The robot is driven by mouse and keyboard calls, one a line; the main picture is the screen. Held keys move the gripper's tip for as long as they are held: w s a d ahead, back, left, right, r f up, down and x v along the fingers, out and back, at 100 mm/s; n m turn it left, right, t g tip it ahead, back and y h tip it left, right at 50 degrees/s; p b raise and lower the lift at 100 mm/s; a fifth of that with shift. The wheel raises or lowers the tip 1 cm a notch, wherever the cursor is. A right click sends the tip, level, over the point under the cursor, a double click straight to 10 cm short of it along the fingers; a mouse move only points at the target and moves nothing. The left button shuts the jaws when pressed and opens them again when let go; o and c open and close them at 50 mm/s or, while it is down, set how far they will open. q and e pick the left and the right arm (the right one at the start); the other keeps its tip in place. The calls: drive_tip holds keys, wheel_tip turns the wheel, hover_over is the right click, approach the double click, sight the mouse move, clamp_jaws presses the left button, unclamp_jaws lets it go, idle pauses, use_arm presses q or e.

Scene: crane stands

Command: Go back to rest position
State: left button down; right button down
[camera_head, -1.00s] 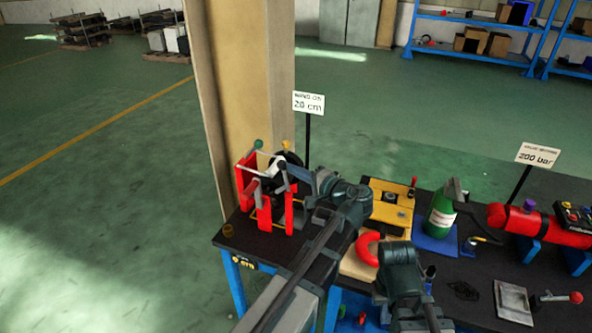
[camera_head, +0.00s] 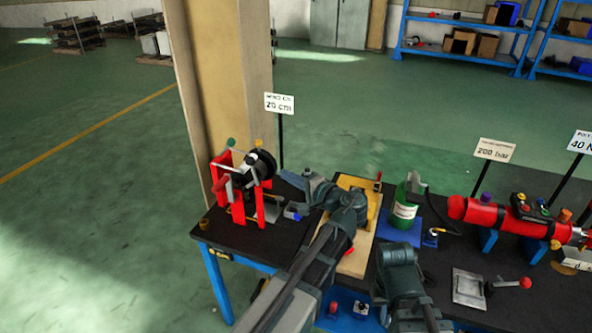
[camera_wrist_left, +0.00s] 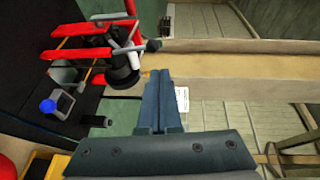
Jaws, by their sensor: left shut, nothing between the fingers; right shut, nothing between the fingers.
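My left gripper (camera_head: 286,178) is shut and empty, to the right of a red-framed stand (camera_head: 226,185) with a black round part (camera_head: 262,166). In the left wrist view its closed fingers (camera_wrist_left: 165,76) point away from me, and the red frame (camera_wrist_left: 82,42) and black part (camera_wrist_left: 124,70) lie to their left, apart from them. My right arm comes in from the bottom, over the front of the bench; I see its links but cannot make out its fingers.
Thin sign posts and a beige column (camera_head: 228,75) stand behind. The floor at left is clear.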

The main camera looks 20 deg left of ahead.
use_arm(q)
drive_tip(key=s+d+f+n+g+h, duration=0.1)
drive_tip(key=s+d+f+g+h, duration=0.1)
drive_tip(key=s+d+f+h, duration=0.4)
drive_tip(key=s+d+f+g+h, duration=0.25)
drive_tip(key=s+f, duration=0.25)
drive_tip(key=f, duration=0.3)
drive_tip(key=s+d+f+g+h, duration=0.2)
drive_tip(key=s+d+f+h, duration=0.3)
drive_tip(key=s+d, duration=0.5)
drive_tip(key=shift+d+f+g, duration=0.15)
drive_tip(key=shift+d+g, duration=0.2)
drive_tip(key=shift+d, duration=0.8)
